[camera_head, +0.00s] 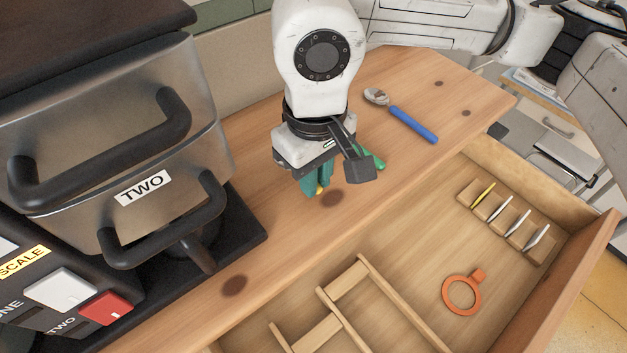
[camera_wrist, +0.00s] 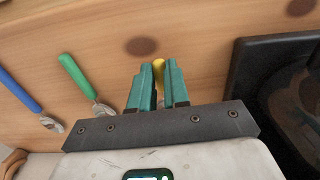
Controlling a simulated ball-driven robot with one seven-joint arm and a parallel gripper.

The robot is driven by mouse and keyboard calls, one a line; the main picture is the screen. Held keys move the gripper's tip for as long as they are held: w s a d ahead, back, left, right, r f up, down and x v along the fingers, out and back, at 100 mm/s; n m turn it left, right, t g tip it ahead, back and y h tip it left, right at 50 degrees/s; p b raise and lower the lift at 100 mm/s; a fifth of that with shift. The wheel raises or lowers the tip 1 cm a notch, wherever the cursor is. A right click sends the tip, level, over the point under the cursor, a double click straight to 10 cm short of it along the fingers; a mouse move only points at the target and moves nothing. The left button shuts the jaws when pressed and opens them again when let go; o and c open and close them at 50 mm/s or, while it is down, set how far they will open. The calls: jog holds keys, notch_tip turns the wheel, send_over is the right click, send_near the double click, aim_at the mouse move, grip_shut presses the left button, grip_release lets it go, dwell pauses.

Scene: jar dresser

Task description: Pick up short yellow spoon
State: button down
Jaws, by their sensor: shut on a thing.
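My gripper (camera_head: 317,186) is over the wooden dresser top, pointing down, with its teal fingers closed on a small yellow piece, the short yellow spoon (camera_head: 320,189). In the wrist view, the yellow end (camera_wrist: 159,66) shows between the fingertips of my gripper (camera_wrist: 158,76). The rest of the spoon is hidden by the fingers and the gripper body. I cannot tell whether the spoon still touches the wood.
A green-handled spoon (camera_wrist: 77,75) and a blue-handled spoon (camera_head: 412,124) lie nearby on the dresser top (camera_head: 440,85). A metal machine labelled TWO (camera_head: 120,150) stands at left. The open drawer (camera_head: 420,240) holds an orange ring (camera_head: 448,300) and a slotted wooden rack (camera_head: 484,216).

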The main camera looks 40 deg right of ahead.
jog(key=s+d+r+b, duration=0.4)
jog(key=s+d+r, duration=0.4)
jog(key=s+r, duration=0.2)
jog(key=shift+s+r, duration=0.3)
jog(key=shift+s, duration=0.55)
jog(key=shift+a, duration=0.15)
dwell(0.3)
